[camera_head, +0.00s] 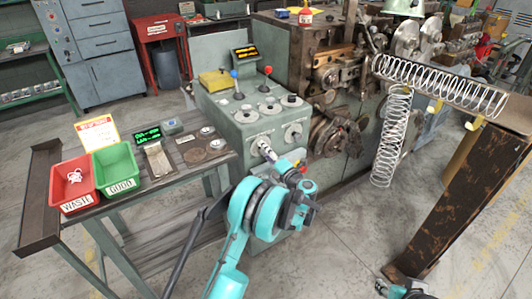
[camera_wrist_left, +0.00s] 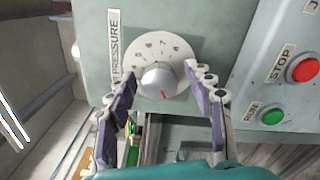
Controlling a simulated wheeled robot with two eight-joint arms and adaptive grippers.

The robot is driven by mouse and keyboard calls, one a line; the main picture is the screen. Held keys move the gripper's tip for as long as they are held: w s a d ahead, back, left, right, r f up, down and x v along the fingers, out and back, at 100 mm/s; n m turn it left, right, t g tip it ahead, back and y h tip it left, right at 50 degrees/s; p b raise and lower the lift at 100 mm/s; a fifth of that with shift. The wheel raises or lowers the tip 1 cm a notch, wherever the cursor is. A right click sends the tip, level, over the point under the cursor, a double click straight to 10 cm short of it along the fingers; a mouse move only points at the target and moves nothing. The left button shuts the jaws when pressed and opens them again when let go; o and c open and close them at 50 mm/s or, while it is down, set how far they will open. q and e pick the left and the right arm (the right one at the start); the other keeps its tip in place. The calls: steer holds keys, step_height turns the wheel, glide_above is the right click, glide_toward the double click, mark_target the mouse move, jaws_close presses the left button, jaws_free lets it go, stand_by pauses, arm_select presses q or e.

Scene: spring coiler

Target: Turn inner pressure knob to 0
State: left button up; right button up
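The control box (camera_head: 238,122) has two dials on its front face. My left gripper (camera_head: 265,151) is at the left dial, which it partly covers. In the left wrist view a grey round knob (camera_wrist_left: 157,79) with a red mark sits on a white numbered dial (camera_wrist_left: 149,48); the mark points toward the picture's bottom. A label reading "PRESSURE" (camera_wrist_left: 116,47), its start unclear, stands beside it. My left gripper's fingers (camera_wrist_left: 164,86) are open, apart on either side of the knob. A second front dial (camera_head: 293,132) is right of it. My right gripper (camera_head: 388,290) barely shows at the bottom edge.
A red stop button (camera_wrist_left: 303,69) and a green button (camera_wrist_left: 271,116) are near the right finger. A bench holds a red waste bin (camera_head: 75,183) and a green good bin (camera_head: 117,170) at left. Large springs (camera_head: 440,85) hang at right.

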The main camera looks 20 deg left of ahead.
arm_select(q)
steer(key=v, duration=1.2)
steer(key=w+d+r+m+t+h, duration=0.1)
steer(key=d+r+m+t+h, duration=0.25)
steer(key=r, duration=0.55)
steer(key=w+r+m+t+h, duration=0.1)
steer(key=r+m+t+h, duration=0.1)
steer(key=r+m+t, duration=0.6)
steer(key=s+d+r+m+g+h, duration=0.3)
steer(key=s+d+r+m+h, duration=0.2)
steer(key=r+m+h, duration=0.3)
steer(key=s+a+f+m+g, duration=0.2)
steer(key=s+f+m+g, duration=0.2)
steer(key=s+f, duration=0.3)
steer(key=s+a+f+m+g, duration=0.3)
steer(key=s+f, duration=0.4)
steer(key=s, duration=0.6)
steer(key=s+a+f+m+g, duration=0.3)
steer(key=s+f+m+g, duration=0.2)
steer(key=s, duration=0.6)
step_height(320, 180, down, 2)
steer(key=shift+f+m+h, duration=0.2)
steer(key=shift+m+h, duration=0.15)
steer(key=shift+m, duration=0.1)
